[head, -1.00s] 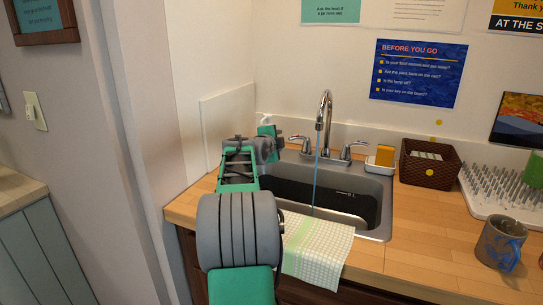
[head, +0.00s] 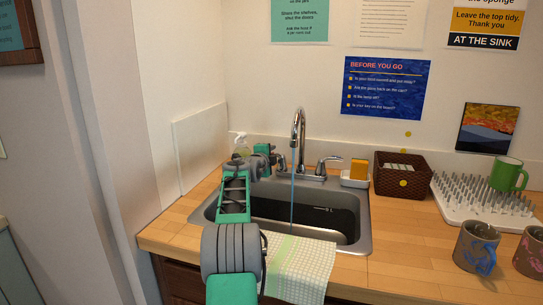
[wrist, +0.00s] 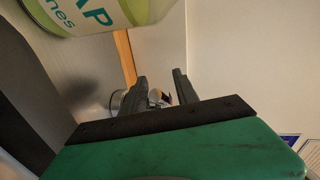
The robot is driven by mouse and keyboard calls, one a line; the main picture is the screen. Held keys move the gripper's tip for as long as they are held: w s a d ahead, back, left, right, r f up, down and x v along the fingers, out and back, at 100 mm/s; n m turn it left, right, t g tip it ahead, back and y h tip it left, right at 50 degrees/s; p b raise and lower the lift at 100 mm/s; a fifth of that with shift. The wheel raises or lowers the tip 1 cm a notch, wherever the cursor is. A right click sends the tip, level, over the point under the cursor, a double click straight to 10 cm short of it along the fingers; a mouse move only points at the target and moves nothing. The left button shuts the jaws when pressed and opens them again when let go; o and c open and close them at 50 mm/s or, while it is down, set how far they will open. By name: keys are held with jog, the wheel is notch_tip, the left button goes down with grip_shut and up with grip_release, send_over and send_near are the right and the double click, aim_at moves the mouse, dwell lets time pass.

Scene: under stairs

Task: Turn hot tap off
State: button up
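The chrome faucet (head: 299,130) stands behind the sink (head: 362,215), and a thin stream of water (head: 292,195) falls from its spout. Its left handle (head: 281,162) is mostly hidden behind my gripper; its right handle (head: 327,164) is in clear view. No hot or cold mark can be made out. My gripper (head: 272,158) is right beside the left handle. In the wrist view my gripper (wrist: 160,78) has its two dark fingers apart, with small shiny metal parts (wrist: 157,97) showing beyond and between them. I cannot tell whether the fingers touch the handle.
A soap bottle (head: 241,144) stands left of my gripper; its label looms close in the wrist view (wrist: 95,14). A sponge (head: 358,169) in a white holder, a brown basket (head: 402,183), a drying rack (head: 455,208) and mugs (head: 476,247) stand to the right. A cloth (head: 300,268) hangs over the sink's front.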

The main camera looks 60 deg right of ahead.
jog(key=shift+c, duration=0.6)
grip_shut()
jog(key=shift+f, duration=0.1)
dwell(0.6)
